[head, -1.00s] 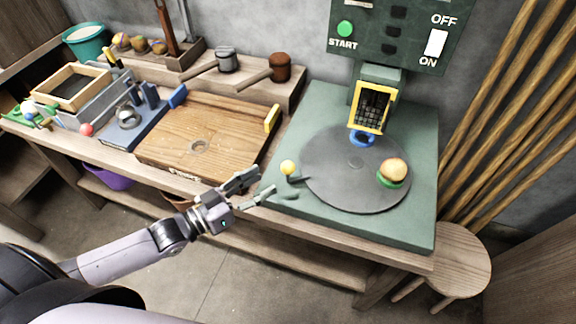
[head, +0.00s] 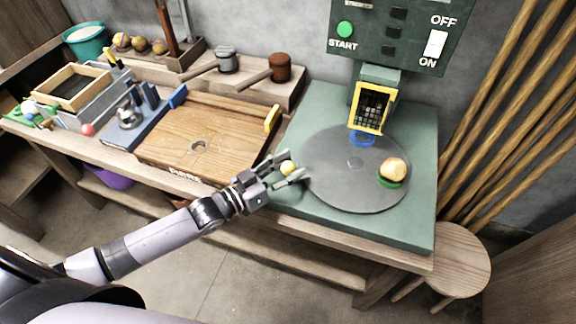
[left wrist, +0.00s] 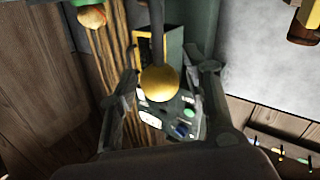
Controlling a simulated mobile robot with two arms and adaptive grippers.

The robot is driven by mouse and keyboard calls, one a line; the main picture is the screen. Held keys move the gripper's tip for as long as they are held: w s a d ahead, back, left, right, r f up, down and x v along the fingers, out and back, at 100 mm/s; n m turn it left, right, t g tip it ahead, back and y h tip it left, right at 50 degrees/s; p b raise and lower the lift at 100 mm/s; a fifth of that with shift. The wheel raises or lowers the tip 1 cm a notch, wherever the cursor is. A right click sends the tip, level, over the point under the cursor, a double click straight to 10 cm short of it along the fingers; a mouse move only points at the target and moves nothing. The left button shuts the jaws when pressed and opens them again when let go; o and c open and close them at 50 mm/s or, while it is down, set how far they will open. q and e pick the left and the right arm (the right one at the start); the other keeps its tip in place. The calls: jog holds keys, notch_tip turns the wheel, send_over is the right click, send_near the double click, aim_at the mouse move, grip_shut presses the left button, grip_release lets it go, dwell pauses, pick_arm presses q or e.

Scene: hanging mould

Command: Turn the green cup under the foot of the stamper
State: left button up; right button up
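The green cup (head: 390,184) stands at the right side of the round grey turntable (head: 335,185), with a peach-coloured ball (head: 394,168) in it. The stamper (head: 370,107) has a yellow frame around a dark grid and stands at the turntable's back edge. A blue ring-like thing (head: 362,139) is right below it. A yellow ball knob (head: 288,168) sits on a handle at the turntable's left. My left gripper (head: 290,170) is open, its fingers on either side of the knob. In the left wrist view the knob (left wrist: 160,84) shows between the fingers with gaps. My right gripper is out of view.
A green control panel (head: 395,35) with a START button and an ON/OFF switch is above the stamper. A wooden board (head: 205,140) lies left of the green base (head: 410,225). A wooden stool (head: 455,262) stands at the right.

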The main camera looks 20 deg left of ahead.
pick_arm(q)
grip_shut()
dwell(0.3)
dwell(0.3)
